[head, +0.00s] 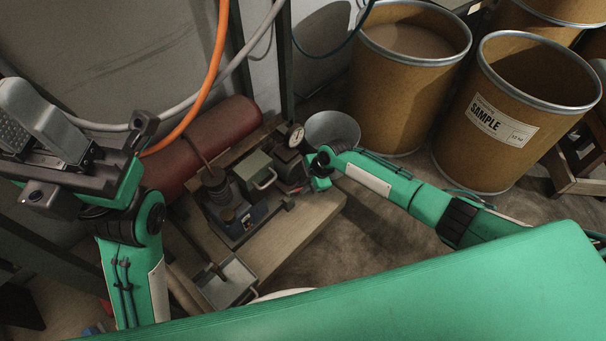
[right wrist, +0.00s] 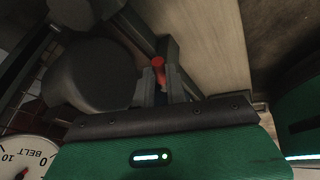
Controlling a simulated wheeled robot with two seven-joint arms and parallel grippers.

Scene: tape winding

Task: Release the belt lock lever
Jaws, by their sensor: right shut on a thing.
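The belt lock lever (right wrist: 158,65) has a red tip that shows in the right wrist view, between my fingers. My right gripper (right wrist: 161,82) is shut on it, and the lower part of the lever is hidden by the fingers. In the head view my right gripper (head: 303,187) reaches down at the right end of the machine (head: 257,172) on the wooden bench. A small red bit shows beside it there. My left gripper (head: 45,120) is raised at the upper left, away from the machine; I cannot tell how far its fingers are apart.
A belt gauge dial (right wrist: 25,162) sits at the lower left of the right wrist view, close to my gripper. A grey bucket (head: 333,128) stands behind my right wrist. A red roll (head: 205,145) lies behind the machine. Large drums (head: 413,75) stand at the back right.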

